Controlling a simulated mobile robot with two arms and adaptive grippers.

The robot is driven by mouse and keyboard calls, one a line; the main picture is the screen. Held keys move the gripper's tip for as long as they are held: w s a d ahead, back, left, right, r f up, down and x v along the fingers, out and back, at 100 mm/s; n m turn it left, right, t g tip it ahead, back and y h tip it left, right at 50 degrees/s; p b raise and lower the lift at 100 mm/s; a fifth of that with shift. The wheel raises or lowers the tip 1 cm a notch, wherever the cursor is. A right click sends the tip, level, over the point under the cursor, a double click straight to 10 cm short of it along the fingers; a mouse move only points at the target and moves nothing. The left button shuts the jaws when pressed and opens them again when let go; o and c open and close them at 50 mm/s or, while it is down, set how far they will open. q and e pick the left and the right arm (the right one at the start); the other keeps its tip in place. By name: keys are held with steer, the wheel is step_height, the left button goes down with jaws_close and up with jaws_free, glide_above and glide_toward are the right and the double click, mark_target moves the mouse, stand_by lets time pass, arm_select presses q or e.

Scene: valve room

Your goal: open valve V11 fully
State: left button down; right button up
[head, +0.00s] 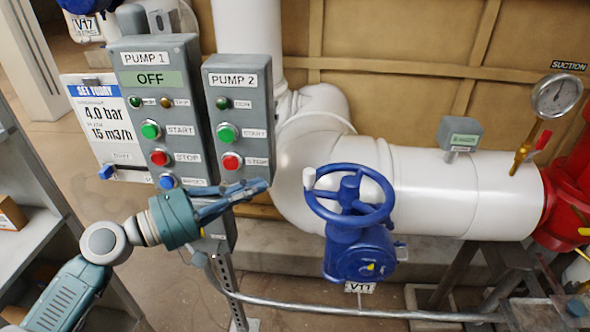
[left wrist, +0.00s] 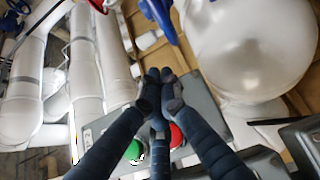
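Valve V11 is a blue gear-type valve body (head: 357,255) with a blue handwheel (head: 350,190) on top, right of the pump boxes. A white knob stands on the left of the wheel's rim. A "V11" label (head: 360,287) hangs below the body. My left gripper (head: 262,186) is in front of the pump boxes, its fingers pointing right toward the wheel, with a gap between them. In the left wrist view its dark fingers (left wrist: 160,80) meet at the tips with nothing visible between them. My right gripper is out of view.
The PUMP 1 box (head: 150,90) reads OFF; the PUMP 2 box (head: 240,110) stands beside it. A large white pipe (head: 410,185) runs behind the valve. A metal conduit (head: 400,314) crosses below. A suction gauge (head: 556,96) and a red flange (head: 570,195) are at right.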

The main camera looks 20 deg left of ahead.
arm_select(q)
steer(key=p+x, duration=0.4)
steer(key=x, duration=0.5)
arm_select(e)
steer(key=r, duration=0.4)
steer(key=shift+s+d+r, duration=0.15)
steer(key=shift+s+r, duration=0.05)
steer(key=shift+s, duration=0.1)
